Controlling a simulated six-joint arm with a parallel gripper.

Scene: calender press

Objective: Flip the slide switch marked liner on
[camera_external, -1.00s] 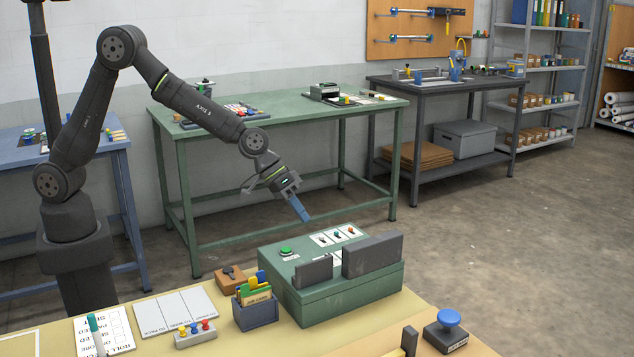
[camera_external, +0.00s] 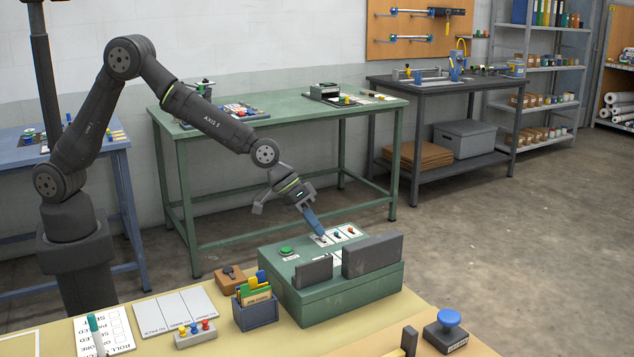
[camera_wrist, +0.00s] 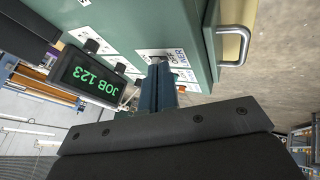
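The green press control box (camera_external: 285,280) stands on the bench in the external view, with a row of white switch plates (camera_external: 350,231) on its top. My gripper (camera_external: 321,235) points down at the leftmost plate, its blue fingers together and holding nothing visible. In the wrist view the gripper (camera_wrist: 158,68) reaches a white label plate (camera_wrist: 178,57) on the green box (camera_wrist: 190,20). Its lettering is partly covered and too small to read surely. The slide switch is hidden by the fingertips, and I cannot tell whether they touch it or its setting.
Two dark upright housings (camera_external: 372,255) rise at the box's near edge. A green button (camera_external: 286,251) lies left of the plates. A metal handle (camera_wrist: 235,48) juts from the box's side.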

